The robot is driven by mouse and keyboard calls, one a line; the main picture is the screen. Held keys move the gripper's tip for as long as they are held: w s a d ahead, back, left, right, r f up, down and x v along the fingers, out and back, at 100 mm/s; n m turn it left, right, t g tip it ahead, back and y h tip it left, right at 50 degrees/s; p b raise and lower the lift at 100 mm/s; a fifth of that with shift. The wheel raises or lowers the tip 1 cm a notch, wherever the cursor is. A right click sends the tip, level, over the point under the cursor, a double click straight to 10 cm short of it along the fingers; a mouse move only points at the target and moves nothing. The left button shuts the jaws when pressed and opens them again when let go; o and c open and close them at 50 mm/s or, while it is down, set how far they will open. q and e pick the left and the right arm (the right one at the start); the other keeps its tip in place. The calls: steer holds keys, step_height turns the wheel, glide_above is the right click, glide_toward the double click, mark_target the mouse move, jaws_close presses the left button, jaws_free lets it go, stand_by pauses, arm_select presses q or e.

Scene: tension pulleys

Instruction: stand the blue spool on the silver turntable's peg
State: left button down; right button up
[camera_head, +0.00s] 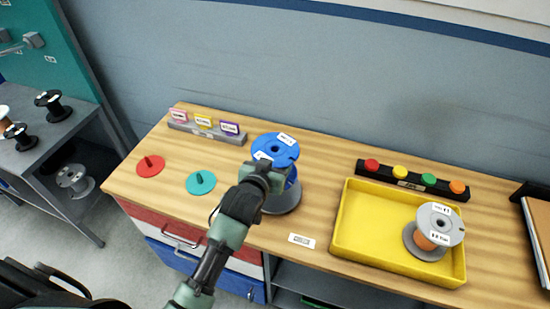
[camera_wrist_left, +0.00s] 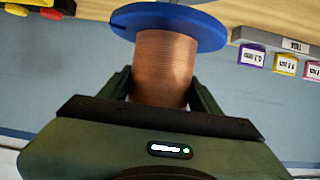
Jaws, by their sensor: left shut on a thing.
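The blue spool (camera_head: 276,149), wound with copper-coloured wire, is upright in my left gripper (camera_head: 268,176). In the left wrist view the gripper (camera_wrist_left: 162,92) has one finger on each side of the copper winding (camera_wrist_left: 165,58), and a blue flange (camera_wrist_left: 168,25) shows beyond. The silver turntable (camera_head: 284,204) is a grey disc on the bench, directly below or under the spool in the head view. Its peg is hidden by the spool and gripper, so I cannot tell whether the spool is on it. My right gripper is not in view.
A red disc (camera_head: 150,166) and a teal disc (camera_head: 201,183), each with a peg, lie to the left. A grey label holder (camera_head: 207,131) stands behind. A yellow tray (camera_head: 375,253) at right holds a grey spool (camera_head: 439,224). Coloured buttons (camera_head: 400,172) line the back.

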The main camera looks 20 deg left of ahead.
arm_select(q)
steer(key=shift+r+p, duration=0.15)
steer(key=shift+p, duration=0.2)
stand_by(0.5)
steer(key=shift+f, duration=0.2)
steer(key=shift+f+b, duration=0.65)
steer(key=shift+f, duration=0.7)
steer(key=shift+p, duration=0.35)
steer(key=shift+f, duration=0.25)
stand_by(0.4)
steer(key=shift+f+b, duration=0.75)
steer(key=shift+f, duration=0.5)
steer(key=shift+w+p, duration=0.1)
steer(key=shift+p, duration=0.2)
steer(key=shift+f, duration=0.1)
stand_by(0.4)
steer(key=shift+f+b, duration=0.55)
steer(key=shift+f, duration=0.25)
